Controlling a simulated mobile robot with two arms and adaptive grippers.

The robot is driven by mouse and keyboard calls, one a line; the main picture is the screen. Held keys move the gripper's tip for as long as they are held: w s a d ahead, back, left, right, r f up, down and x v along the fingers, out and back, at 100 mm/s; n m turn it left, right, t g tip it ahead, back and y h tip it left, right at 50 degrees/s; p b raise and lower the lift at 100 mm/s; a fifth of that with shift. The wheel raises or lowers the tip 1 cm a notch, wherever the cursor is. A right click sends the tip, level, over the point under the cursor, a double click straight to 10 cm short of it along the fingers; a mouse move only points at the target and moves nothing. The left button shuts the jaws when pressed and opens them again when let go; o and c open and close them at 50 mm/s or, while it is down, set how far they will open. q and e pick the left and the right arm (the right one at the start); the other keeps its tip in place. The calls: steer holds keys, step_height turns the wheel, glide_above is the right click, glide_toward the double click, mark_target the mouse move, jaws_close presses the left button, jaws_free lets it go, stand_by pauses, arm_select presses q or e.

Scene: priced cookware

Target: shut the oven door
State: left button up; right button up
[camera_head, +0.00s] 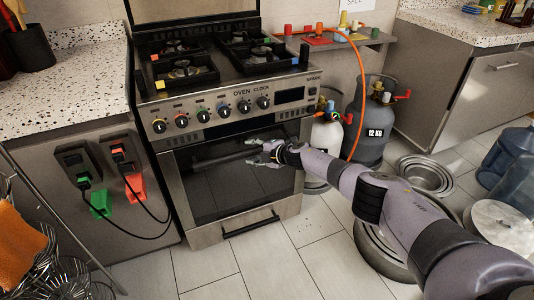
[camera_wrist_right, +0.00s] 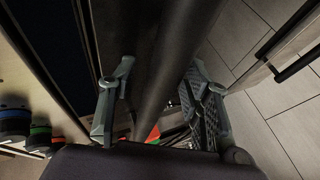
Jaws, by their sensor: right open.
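The oven (camera_head: 228,117) stands against the back wall, with its dark glass door (camera_head: 215,190) below the knob panel. The door looks upright, shut or nearly so; I cannot tell if a small gap remains at its top. My right gripper (camera_head: 260,152) is open at the upper part of the door, by the door's handle bar. In the right wrist view, the dark handle bar (camera_wrist_right: 167,65) runs between the two spread fingers of my right gripper (camera_wrist_right: 158,88). Whether a finger touches it is unclear. My left gripper is out of view.
A drawer handle (camera_head: 250,223) is below the door. Gas cylinders (camera_head: 372,118) and an orange hose (camera_head: 361,75) stand right of the oven. Metal pans (camera_head: 426,174) lie on the floor under and beside my right arm. Floor before the oven is clear.

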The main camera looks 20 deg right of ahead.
steer(key=v, duration=1.1)
steer(key=shift+s+r, duration=0.15)
steer(key=shift+s, duration=0.1)
steer(key=shift+a, duration=0.1)
